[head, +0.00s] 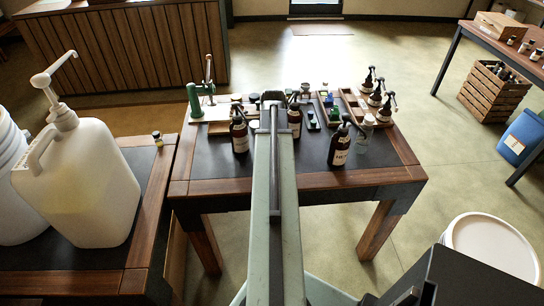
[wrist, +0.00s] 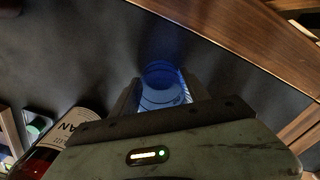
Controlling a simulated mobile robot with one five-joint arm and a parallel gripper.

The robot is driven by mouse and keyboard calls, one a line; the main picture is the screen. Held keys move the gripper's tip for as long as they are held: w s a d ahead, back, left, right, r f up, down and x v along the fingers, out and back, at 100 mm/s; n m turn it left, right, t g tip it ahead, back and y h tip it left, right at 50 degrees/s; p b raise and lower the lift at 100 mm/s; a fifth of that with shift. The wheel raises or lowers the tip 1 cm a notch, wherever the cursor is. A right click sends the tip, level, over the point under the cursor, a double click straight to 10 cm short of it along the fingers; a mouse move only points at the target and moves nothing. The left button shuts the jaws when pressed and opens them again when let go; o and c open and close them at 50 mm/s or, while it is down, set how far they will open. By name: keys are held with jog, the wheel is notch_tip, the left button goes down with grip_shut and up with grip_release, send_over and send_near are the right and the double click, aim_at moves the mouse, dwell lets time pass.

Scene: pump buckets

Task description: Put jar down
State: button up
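A clear blue-tinted jar (wrist: 162,78) shows in the wrist view between the two fingers of my gripper (wrist: 162,98). The fingers sit close against its sides, and my gripper looks shut on it. Dark tabletop and the wooden table edge lie behind the jar; I cannot tell whether its base touches the surface. In the head view my arm reaches out over the dark-topped table (head: 215,165), its far end (head: 272,98) among the bottles. The jar and fingertips are hidden there behind the arm.
Amber pump bottles stand left (head: 239,138) and right (head: 340,146) of my arm. A labelled bottle (wrist: 62,143) is close left of my gripper in the wrist view. A green press (head: 195,102) and wooden trays (head: 350,105) fill the back. The front tabletop strip is clear.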

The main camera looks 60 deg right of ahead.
jog(key=o, duration=0.4)
jog(key=shift+r, duration=0.1)
notch_tip(320, 180, up, 12)
jog(key=p, duration=1.2)
jog(key=shift+p, duration=0.3)
